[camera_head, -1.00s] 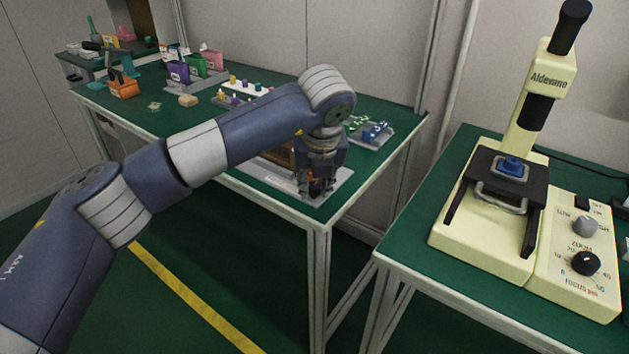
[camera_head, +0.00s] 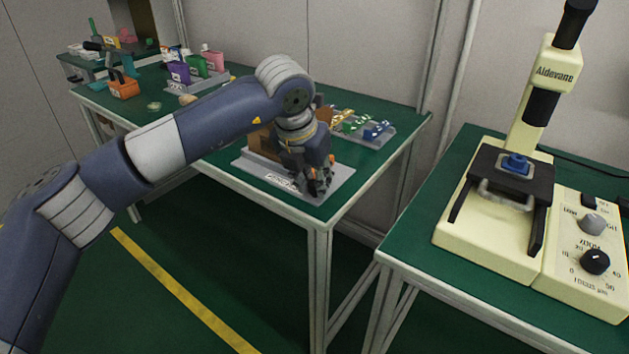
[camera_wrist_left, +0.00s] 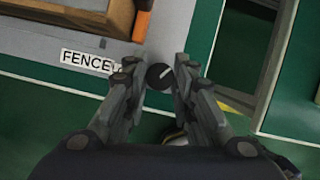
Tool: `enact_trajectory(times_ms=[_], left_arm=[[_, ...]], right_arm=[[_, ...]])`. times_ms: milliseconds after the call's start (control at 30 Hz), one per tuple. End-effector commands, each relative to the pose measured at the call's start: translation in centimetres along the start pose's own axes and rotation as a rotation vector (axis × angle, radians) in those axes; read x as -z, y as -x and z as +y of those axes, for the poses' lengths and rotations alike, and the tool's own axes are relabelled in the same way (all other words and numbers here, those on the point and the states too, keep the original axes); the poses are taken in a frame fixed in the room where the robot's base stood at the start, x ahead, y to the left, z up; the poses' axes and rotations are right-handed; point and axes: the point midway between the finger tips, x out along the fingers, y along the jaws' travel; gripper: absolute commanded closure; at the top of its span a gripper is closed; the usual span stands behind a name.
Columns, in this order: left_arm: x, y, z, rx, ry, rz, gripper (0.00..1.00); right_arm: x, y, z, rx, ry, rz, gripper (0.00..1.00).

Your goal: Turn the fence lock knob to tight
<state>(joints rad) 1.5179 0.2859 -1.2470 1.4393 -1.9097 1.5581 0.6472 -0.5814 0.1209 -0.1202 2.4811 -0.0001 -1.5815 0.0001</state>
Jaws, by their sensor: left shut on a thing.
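The fence lock knob (camera_wrist_left: 158,78) is a dark round knob with a white pointer line, seen in the left wrist view beside a label reading "FENCE" (camera_wrist_left: 85,61); the rest of the label is hidden by a finger. My left gripper (camera_wrist_left: 166,70) is shut on the knob, one finger on each side, and the pointer line slants up to the right. In the head view my left gripper (camera_head: 319,188) points down at the front right corner of the grey fixture plate (camera_head: 252,166), and hides the knob. My right gripper is not in view.
An orange-brown block (camera_wrist_left: 98,12) stands on the plate near the knob. Blue and green parts in a tray (camera_head: 376,133) lie behind the gripper. A cream microscope (camera_head: 478,247) stands on the right bench. The aisle floor between the benches is clear.

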Motion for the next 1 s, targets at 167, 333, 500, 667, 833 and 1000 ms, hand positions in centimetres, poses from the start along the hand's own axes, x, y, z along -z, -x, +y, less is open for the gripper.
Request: enact_trajectory(times_ms=[167, 333, 500, 667, 833, 1000], left_arm=[[0.0, 0.1, 0.2, 0.065, -0.152, 0.002, 1.00], [-0.1, 0.1, 0.3, 0.128, -0.301, 0.003, 1.00], [-0.2, 0.2, 0.3, 0.190, -0.448, 0.002, 1.00], [-0.2, 0.2, 0.4, 0.244, -0.580, 0.002, 1.00], [-0.3, 0.1, 0.5, 0.294, -0.701, 0.002, 1.00], [-0.3, 0.1, 0.5, 0.331, -0.793, 0.002, 1.00]], right_arm=[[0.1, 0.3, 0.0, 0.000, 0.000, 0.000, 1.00], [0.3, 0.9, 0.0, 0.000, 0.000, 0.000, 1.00], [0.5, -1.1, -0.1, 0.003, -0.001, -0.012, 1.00], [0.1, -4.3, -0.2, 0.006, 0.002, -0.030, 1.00], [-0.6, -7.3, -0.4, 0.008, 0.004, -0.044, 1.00], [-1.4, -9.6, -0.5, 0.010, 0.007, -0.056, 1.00]])
